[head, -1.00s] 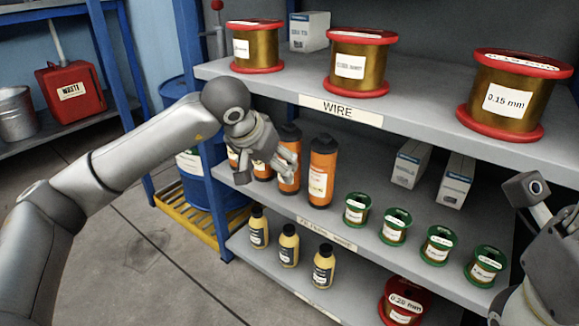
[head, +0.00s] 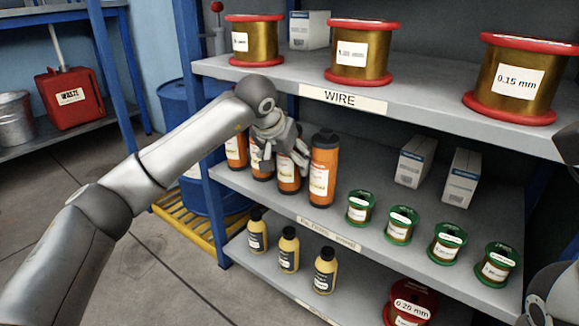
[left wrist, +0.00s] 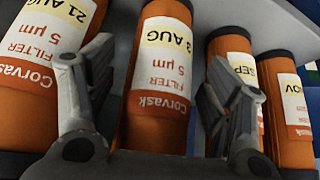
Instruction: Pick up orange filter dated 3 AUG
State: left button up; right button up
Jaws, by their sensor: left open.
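The orange filter dated 3 AUG (left wrist: 160,85) stands upright in the middle of the left wrist view, its label upside down there. My left gripper (left wrist: 163,95) is open, with one finger on each side of this filter; whether they touch it I cannot tell. In the head view my left gripper (head: 284,152) is at the orange filters on the middle shelf and partly hides the 3 AUG filter (head: 288,179), second from the right. The filter dated 21 AUG (left wrist: 45,60) is beside one finger; it is the rightmost filter (head: 323,180) in the head view. My right gripper is not visible.
Filters marked SEP (left wrist: 232,75) and NOV (left wrist: 288,100) stand close on the other side. The WIRE shelf (head: 420,100) with large spools hangs above. Green spools (head: 402,224) and white boxes (head: 460,178) stand to the right. Yellow bottles (head: 289,250) stand below.

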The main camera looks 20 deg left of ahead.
pick_arm(q)
jog(key=shift+w+f, duration=0.1)
jog(key=c, duration=1.3)
jog(key=shift+c, duration=0.6)
jog(key=shift+r, duration=0.2)
